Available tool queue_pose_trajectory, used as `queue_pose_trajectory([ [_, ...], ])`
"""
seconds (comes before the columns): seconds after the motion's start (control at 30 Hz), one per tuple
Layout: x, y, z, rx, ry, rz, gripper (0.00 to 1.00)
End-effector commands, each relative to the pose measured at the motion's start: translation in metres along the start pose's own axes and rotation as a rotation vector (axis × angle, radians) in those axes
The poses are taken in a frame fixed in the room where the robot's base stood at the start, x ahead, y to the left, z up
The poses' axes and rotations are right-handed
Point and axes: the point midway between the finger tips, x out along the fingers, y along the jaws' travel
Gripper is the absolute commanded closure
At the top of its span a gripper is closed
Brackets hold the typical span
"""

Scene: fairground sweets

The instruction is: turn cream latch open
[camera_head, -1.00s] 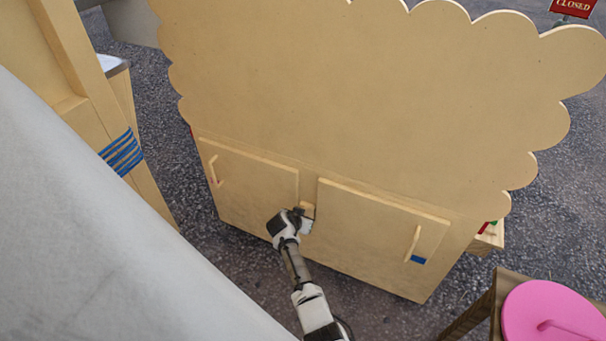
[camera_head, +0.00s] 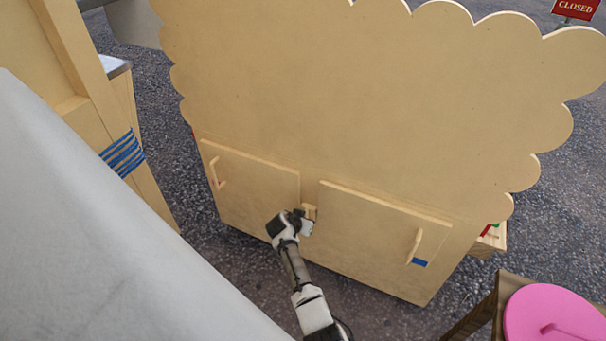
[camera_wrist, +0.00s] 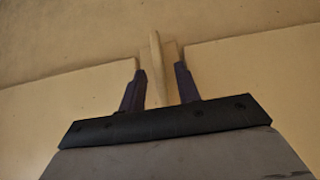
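The cream latch (camera_head: 309,211) is a small pale block between the two cabinet doors, just below the upper panel; my gripper partly covers it in the head view. In the wrist view the latch (camera_wrist: 158,65) stands as an upright pale bar between my fingers. My gripper (camera_head: 305,219) is at the latch, with its dark fingers (camera_wrist: 160,84) spread apart on both sides of the bar. Gaps show between the fingers and the bar, so it is not clamped. The left door (camera_head: 250,185) and right door (camera_head: 365,235) both look closed.
The right door has an upright handle (camera_head: 414,245) with blue tape below it; the left door has a handle (camera_head: 216,172) too. A pink round lid (camera_head: 555,315) on a wooden stand is at the lower right. A large pale grey surface (camera_head: 90,230) fills the lower left.

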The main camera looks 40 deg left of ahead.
Motion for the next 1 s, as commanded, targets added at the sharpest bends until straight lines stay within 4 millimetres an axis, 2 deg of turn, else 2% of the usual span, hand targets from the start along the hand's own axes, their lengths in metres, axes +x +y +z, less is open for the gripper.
queue_pose_trajectory([
  [0.13, -0.005, 0.000, 0.000, 0.000, 0.000, 0.000, 0.67],
  [0.27, -0.020, -0.001, 0.000, 0.001, 0.000, -0.002, 0.67],
  [0.7, -0.106, -0.001, 0.000, 0.001, 0.000, -0.002, 0.67],
  [0.83, -0.125, -0.001, 0.000, 0.000, 0.001, -0.001, 0.67],
  [1.0, -0.137, 0.000, 0.000, 0.000, 0.000, 0.000, 0.67],
])
